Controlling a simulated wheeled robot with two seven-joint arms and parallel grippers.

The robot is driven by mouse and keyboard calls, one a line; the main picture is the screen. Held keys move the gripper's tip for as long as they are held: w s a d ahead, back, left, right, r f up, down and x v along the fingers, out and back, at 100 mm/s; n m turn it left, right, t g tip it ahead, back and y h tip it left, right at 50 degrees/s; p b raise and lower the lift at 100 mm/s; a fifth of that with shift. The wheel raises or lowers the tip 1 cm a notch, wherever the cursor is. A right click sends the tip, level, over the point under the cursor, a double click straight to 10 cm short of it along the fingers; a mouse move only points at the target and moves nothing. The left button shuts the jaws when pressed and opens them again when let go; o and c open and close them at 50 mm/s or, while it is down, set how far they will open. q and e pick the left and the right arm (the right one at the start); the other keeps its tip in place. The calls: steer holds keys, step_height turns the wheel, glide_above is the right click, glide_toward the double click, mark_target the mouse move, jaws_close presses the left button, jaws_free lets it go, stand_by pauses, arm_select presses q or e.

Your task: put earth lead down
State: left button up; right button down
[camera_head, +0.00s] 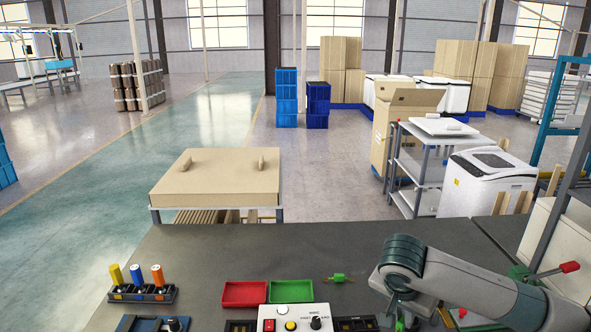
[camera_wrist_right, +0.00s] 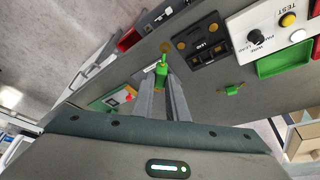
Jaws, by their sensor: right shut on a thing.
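My right gripper (camera_wrist_right: 163,82) is shut on a bright green piece, which I take to be the earth lead (camera_wrist_right: 161,69), standing out past the fingertips in the right wrist view. A second green connector (camera_head: 338,278) lies on the dark bench (camera_head: 300,243), also visible in the right wrist view (camera_wrist_right: 231,89). My left gripper is not in view.
A red tray (camera_head: 244,293) and a green tray (camera_head: 291,292) stand behind the white control box (camera_head: 294,318). A rack (camera_head: 142,293) with yellow, blue and orange handles is at left. Bare bench lies behind the trays.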

steer(key=s+a+r+n+t+y+b, duration=0.1)
steer(key=s+a+r+n+y+b, duration=0.1)
steer(key=n, duration=0.6)
steer(key=shift+s+a+r+y, duration=0.5)
steer(key=shift+s+a, duration=0.35)
steer(key=shift+s, duration=0.55)
stand_by(0.4)
steer(key=shift+d+f+n, duration=0.1)
steer(key=shift+n, duration=0.2)
stand_by(0.6)
